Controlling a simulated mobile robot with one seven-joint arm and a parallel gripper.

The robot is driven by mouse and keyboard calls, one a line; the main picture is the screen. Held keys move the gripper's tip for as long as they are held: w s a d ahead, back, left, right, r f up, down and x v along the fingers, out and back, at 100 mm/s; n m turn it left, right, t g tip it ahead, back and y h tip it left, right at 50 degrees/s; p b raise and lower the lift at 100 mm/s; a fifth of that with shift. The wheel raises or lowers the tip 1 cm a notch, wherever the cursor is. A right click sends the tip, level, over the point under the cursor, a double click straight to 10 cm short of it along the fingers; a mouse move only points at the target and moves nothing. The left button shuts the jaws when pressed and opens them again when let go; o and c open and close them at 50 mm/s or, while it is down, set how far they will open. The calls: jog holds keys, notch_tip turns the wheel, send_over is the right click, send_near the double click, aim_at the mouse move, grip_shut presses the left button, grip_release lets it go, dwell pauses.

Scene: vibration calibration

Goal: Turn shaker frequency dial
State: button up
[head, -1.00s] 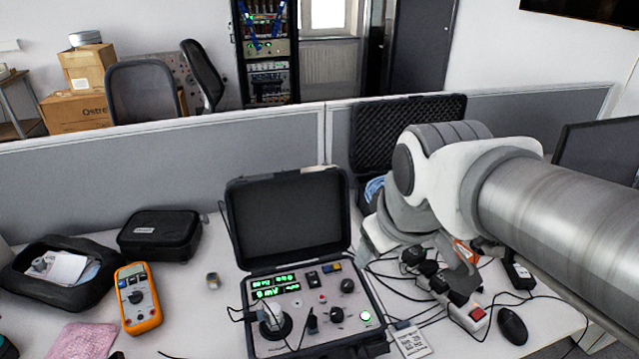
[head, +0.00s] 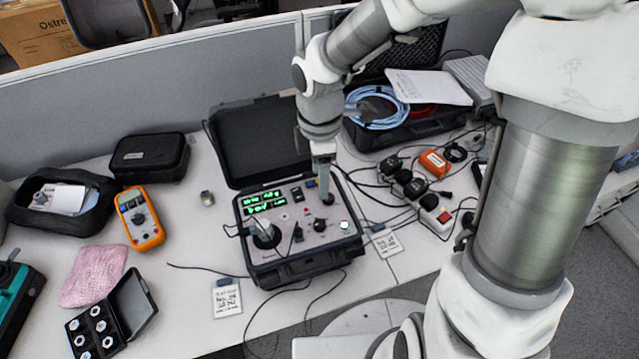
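The portable shaker unit (head: 275,265) sits in an open black case on the white desk, lid raised at the back. Its panel has green lit displays (head: 264,201), a round shaker head (head: 265,237) at the left, small switches, a black knob (head: 320,226) at the lower right and a lit round button (head: 344,226). My gripper (head: 326,194) points down over the panel's upper right, where another black knob stands; the fingers mostly hide that knob. I cannot tell whether they touch or grip it.
An orange multimeter (head: 139,218), black pouch (head: 150,157) and open box of small parts (head: 105,325) lie left. A power strip (head: 425,205) with cables lies right, below an open case (head: 375,135) of coiled cable. Labelled cards (head: 227,299) lie near the front.

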aim_at(320, 224)
notch_tip(320, 224, down, 17)
jog(key=b, duration=0.2)
jog(key=shift+a+r+b, duration=0.1)
jog(key=shift+r+b, duration=0.05)
jog(key=shift+b, duration=0.15)
grip_shut()
